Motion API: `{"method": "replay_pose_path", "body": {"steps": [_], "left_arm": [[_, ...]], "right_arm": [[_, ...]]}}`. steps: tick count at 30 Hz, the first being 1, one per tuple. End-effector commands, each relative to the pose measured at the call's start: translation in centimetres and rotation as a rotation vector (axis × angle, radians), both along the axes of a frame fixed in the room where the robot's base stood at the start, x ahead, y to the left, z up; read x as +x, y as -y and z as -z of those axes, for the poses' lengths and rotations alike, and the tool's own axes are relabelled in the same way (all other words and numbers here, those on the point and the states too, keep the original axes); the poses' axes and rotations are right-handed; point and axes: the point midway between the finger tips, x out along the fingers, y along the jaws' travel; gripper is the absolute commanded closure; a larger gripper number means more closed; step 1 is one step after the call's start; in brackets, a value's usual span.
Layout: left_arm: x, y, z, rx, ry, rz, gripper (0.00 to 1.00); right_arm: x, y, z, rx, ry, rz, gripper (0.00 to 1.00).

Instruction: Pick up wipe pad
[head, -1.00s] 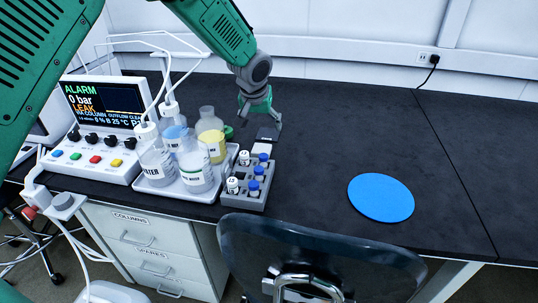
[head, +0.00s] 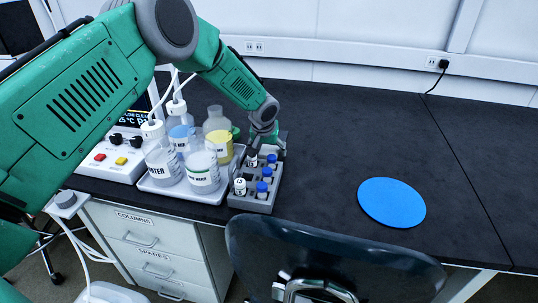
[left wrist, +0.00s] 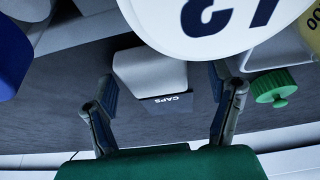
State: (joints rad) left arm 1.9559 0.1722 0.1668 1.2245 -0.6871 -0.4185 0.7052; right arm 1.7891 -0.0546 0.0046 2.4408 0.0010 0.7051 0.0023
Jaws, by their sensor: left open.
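A small pale, soft-edged block (left wrist: 150,70), which looks like the wipe pad, lies on the dark bench in the left wrist view. It is beside a dark piece lettered CAPS (left wrist: 172,103). My left gripper (left wrist: 163,84) is open, with one finger on each side of the pale block and nothing clamped between them. In the head view my left gripper (head: 266,143) is low behind the grey vial rack (head: 253,205) and hides the block. I cannot tell whether the fingers touch it. My right gripper is in neither view.
The rack holds several capped vials; a white numbered cap (left wrist: 215,18) is very close to the wrist camera. Bottles stand in a white tray (head: 160,188) left of the rack. A blue disc (head: 391,202) lies right on otherwise clear bench. A chair (head: 330,255) stands in front.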

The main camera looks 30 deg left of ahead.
Motion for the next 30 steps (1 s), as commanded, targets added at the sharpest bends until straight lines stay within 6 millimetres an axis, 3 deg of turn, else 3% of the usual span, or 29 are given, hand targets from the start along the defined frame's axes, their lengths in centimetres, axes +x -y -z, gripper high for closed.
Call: {"method": "replay_pose_path", "body": {"steps": [8,9,12,23,30], "left_arm": [[0.2,0.4,0.1,0.005,0.002,0.001,0.24],[0.2,0.4,0.1,0.005,0.002,0.001,0.31],[0.2,0.3,0.2,0.004,0.001,0.001,0.65],[0.2,0.0,0.1,0.001,0.002,0.0,0.68],[0.3,0.2,-3.7,0.002,0.005,0.0,0.68]], "right_arm": [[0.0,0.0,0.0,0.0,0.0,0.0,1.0],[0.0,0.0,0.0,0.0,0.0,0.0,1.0],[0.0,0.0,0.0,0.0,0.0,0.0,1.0],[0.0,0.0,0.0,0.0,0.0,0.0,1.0],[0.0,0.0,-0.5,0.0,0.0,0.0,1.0]]}}
